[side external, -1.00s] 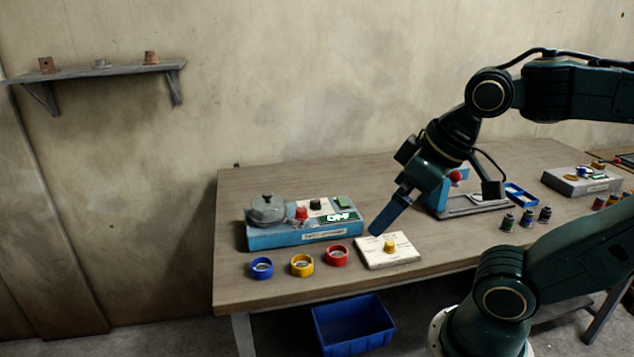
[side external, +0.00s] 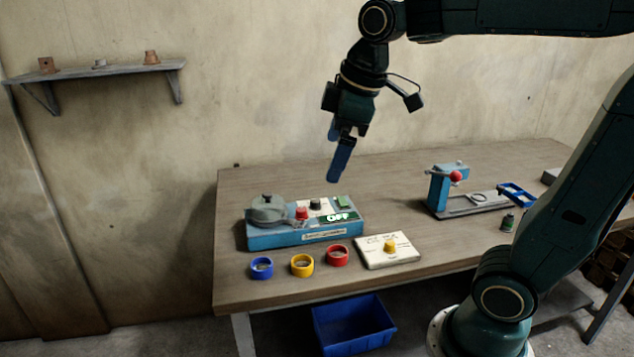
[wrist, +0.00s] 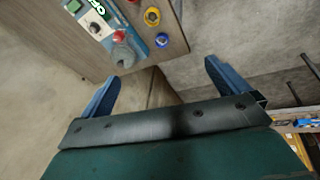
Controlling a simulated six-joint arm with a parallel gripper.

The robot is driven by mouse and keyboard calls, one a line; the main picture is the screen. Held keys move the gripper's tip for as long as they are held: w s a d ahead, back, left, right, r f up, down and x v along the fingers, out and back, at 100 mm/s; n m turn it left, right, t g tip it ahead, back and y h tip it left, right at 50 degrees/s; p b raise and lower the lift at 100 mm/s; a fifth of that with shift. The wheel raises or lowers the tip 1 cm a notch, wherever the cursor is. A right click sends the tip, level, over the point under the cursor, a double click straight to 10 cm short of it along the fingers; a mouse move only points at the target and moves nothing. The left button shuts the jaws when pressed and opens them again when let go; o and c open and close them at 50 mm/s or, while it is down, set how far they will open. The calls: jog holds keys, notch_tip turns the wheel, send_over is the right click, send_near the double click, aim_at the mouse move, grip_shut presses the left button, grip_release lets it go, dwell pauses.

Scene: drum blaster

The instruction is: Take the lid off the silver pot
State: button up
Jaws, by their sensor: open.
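The silver pot (side external: 268,216) sits at the left end of a blue machine (side external: 300,237) on the table. Its grey lid (side external: 268,203) with a dark knob is on top. In the wrist view the pot (wrist: 123,55) shows from above, ahead of the fingers and left of centre. My gripper (side external: 335,178) is in the air above the table, higher than the pot and to its right. In the wrist view the two blue fingers (wrist: 160,80) are wide apart with nothing between them.
Blue (side external: 262,268), yellow (side external: 302,265) and red (side external: 337,256) rings lie in front of the machine. A white plate with a yellow knob (side external: 390,246) is right of them. A blue press (side external: 440,188) stands farther right. A blue bin (side external: 352,325) is on the floor.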

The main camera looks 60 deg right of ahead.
jog(key=w+d+n+g, duration=0.15)
jog(key=w+n, duration=0.25)
jog(key=w, duration=0.4)
jog(key=n+g, duration=0.2)
jog(key=n, duration=0.8)
send_over(267, 193)
notch_tip(267, 193, down, 10)
jog(key=f, duration=0.1)
jog(key=shift+w+r, duration=0.25)
jog(key=shift+f, duration=4.3)
jog(key=shift+s+d+f, duration=0.1)
jog(key=shift+f, duration=1.2)
jog(key=shift+s+f, duration=0.1)
jog(key=shift+f, duration=1.2)
jog(key=shift+c, duration=0.4)
